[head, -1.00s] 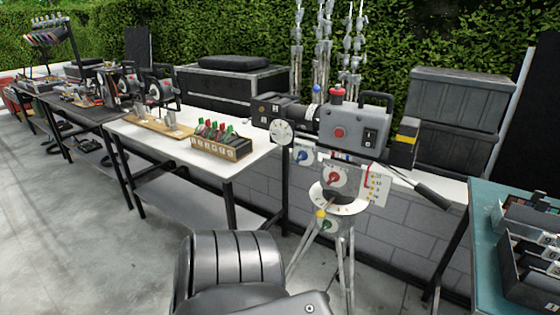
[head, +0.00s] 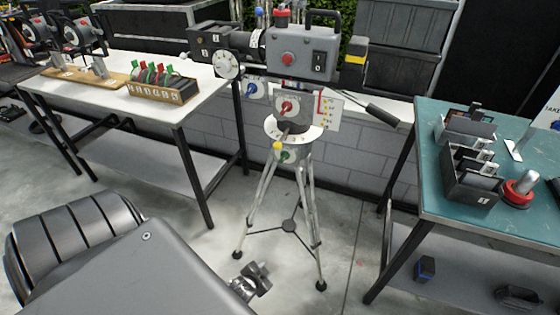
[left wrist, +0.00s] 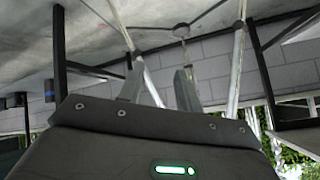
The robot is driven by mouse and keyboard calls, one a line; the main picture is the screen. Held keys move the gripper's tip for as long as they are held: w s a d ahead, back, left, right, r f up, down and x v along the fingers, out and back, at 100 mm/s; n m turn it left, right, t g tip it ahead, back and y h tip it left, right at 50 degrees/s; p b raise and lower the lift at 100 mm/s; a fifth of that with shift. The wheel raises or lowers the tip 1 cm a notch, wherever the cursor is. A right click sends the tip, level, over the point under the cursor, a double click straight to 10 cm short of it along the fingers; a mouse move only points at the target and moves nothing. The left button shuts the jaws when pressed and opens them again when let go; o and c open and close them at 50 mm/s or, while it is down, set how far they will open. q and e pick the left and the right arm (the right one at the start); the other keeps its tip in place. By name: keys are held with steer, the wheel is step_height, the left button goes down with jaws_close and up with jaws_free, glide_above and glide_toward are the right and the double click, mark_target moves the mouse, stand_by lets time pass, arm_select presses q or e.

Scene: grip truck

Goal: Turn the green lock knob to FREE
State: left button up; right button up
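The green lock knob (head: 286,156) sits on a pale plate at the top of the tripod, just under the white ring dial (head: 310,133). Its lettering is too small to read, so I cannot tell its setting. My left gripper (head: 252,280) is low in front of the tripod, left of its right front foot and well below the knob, touching nothing that I can see. In the left wrist view its two fingers (left wrist: 157,88) stand apart with nothing between them, tripod legs beyond. The knob is not visible there. My right gripper is not in view.
The tripod (head: 308,205) carries a grey camera (head: 303,62) with a red knob (head: 287,107) and a yellow knob (head: 278,146) close to the green one. A white table (head: 190,95) stands left and a teal table (head: 440,130) right.

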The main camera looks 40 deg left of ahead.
arm_select(q)
steer(key=w+a+r+t+y, duration=0.1)
steer(key=w+a+r+t, duration=0.1)
steer(key=w+r, duration=0.45)
steer(key=w+a+r+t+y, duration=0.1)
steer(key=w+a+r+t, duration=0.15)
steer(key=r, duration=0.75)
steer(key=t+y, duration=0.2)
steer(key=t, duration=0.2)
glide_toward(283, 159)
steer(key=shift+n+g, duration=0.25)
steer(key=shift+n, duration=0.05)
steer(key=x, duration=0.7)
steer(key=shift+d+r, duration=0.1)
steer(key=shift+r, duration=0.15)
steer(key=shift+x, duration=0.75)
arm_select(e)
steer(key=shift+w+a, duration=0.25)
arm_select(q)
steer(key=c, duration=0.7)
jaws_close()
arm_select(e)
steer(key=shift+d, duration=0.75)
